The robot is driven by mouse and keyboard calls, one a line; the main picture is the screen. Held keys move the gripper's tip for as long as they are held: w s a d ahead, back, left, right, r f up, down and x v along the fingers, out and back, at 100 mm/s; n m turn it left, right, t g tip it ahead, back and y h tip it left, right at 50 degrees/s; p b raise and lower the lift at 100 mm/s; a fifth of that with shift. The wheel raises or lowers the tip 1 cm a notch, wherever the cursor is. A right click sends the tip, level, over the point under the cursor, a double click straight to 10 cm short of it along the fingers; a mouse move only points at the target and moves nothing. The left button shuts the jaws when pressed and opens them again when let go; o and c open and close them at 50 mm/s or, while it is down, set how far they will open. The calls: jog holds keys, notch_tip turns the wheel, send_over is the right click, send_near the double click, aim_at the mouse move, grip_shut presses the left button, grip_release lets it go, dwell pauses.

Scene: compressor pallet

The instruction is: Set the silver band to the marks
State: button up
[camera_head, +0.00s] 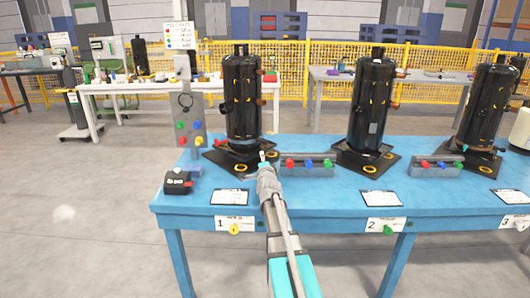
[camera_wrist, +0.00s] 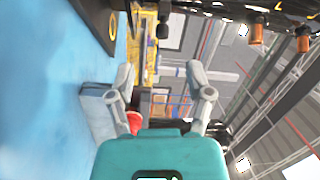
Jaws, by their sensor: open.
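Three black upright compressors stand on the blue table in the head view: left (camera_head: 242,100), middle (camera_head: 371,100) and right (camera_head: 490,105). Small yellow marks show on their shells. A greyish band (camera_head: 243,142) seems to run around the foot of the left compressor, but it is too small to be sure it is the silver band. My gripper (camera_head: 264,160) is in front of the left compressor's base, partly hidden by my own arm. In the wrist view my gripper (camera_wrist: 161,75) has its two fingers spread, with nothing held between them. The wrist view is turned sideways.
Grey blocks with coloured knobs stand between the compressors (camera_head: 308,161) (camera_head: 437,166). A panel with coloured buttons (camera_head: 190,125) and a black device (camera_head: 178,182) are at the table's left end. White cards (camera_head: 230,197) lie along the front. The blue table's front strip (camera_head: 310,205) is mostly clear.

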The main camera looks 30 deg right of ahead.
aim_at(265, 144)
jog(key=shift+s+d+m+h, duration=0.2)
jog(key=shift+d+m+h, duration=0.4)
jog(key=shift+d, duration=0.3)
jog(key=shift+w, duration=0.1)
jog(key=shift+p+x, duration=0.45)
jog(key=shift+x, duration=6.35)
grip_shut()
